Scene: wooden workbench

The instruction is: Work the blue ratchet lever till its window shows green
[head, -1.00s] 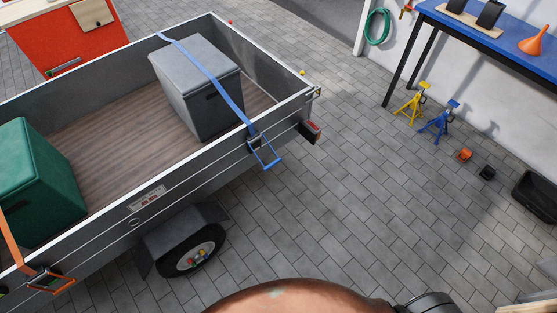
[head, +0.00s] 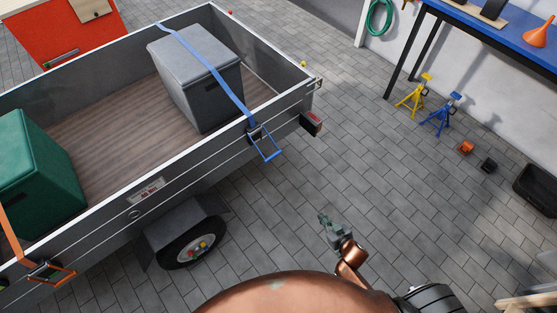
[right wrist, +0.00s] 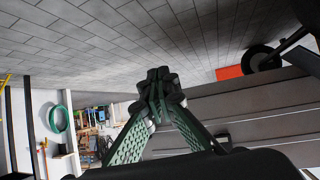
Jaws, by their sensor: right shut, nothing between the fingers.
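The blue ratchet lever (head: 267,147) hangs on the outer side of the grey trailer, near its rear corner, swung out from the wall. The blue strap (head: 212,66) runs from it over a grey box. The ratchet's window is too small to make out. My right gripper (head: 325,219) is over the paving, to the right of the trailer and apart from the lever. In the right wrist view its fingers (right wrist: 158,88) meet at the tips, shut and empty. The left gripper is not in view.
The trailer (head: 180,170) holds the grey box (head: 200,85) and a green box (head: 35,170). An orange ratchet (head: 50,272) sits on its side at left. Axle stands (head: 440,113) and a blue-topped bench (head: 490,30) stand at right.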

